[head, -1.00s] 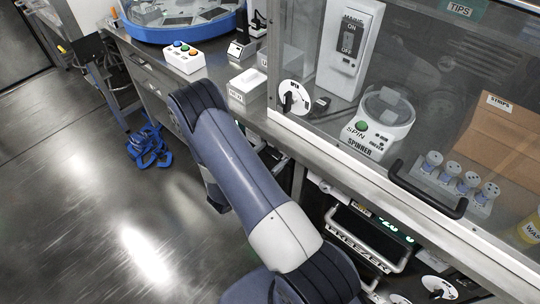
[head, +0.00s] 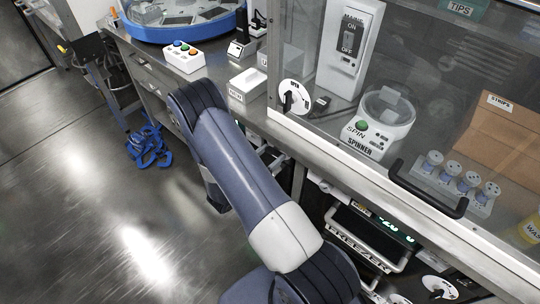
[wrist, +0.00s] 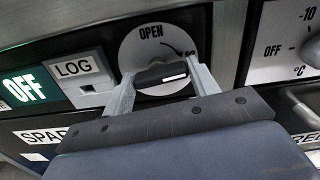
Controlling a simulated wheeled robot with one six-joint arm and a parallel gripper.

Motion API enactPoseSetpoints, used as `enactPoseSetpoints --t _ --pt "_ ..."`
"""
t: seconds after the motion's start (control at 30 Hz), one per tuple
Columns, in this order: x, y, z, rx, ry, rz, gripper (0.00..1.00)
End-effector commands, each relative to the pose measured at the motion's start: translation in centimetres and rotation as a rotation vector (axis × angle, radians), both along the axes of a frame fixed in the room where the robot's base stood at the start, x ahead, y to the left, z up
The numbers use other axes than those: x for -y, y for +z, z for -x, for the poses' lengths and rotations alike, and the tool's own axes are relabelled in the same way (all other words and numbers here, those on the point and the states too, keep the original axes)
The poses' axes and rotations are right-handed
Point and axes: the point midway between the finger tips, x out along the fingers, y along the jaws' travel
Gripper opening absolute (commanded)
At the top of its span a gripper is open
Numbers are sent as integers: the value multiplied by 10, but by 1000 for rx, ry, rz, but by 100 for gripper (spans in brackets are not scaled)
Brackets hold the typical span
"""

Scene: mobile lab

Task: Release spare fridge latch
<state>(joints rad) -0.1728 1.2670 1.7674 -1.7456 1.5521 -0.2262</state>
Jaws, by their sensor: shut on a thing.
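In the wrist view, the spare fridge latch is a round pale dial (wrist: 140,48) marked OPEN at its top, with a dark bar handle (wrist: 160,74) across it. The bar lies nearly level, tilted slightly up to the right, with a white mark on its right part. My gripper (wrist: 161,78) is shut on the bar, one grey finger at each end. A second word at the dial's right is partly hidden by the right finger. A partly covered SPARE label (wrist: 42,135) is below left. In the head view my arm hides the latch.
In the head view, a freezer (head: 368,238) sits under the counter, and a blue tangled item (head: 148,146) lies on otherwise open floor.

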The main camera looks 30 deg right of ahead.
Motion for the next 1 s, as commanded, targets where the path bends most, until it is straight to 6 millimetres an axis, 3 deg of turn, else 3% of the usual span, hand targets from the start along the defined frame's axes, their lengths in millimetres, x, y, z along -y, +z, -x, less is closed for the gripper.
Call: enactPoseSetpoints --t 1.0 --pt "-1 3 -2 -882 -1 320 34"
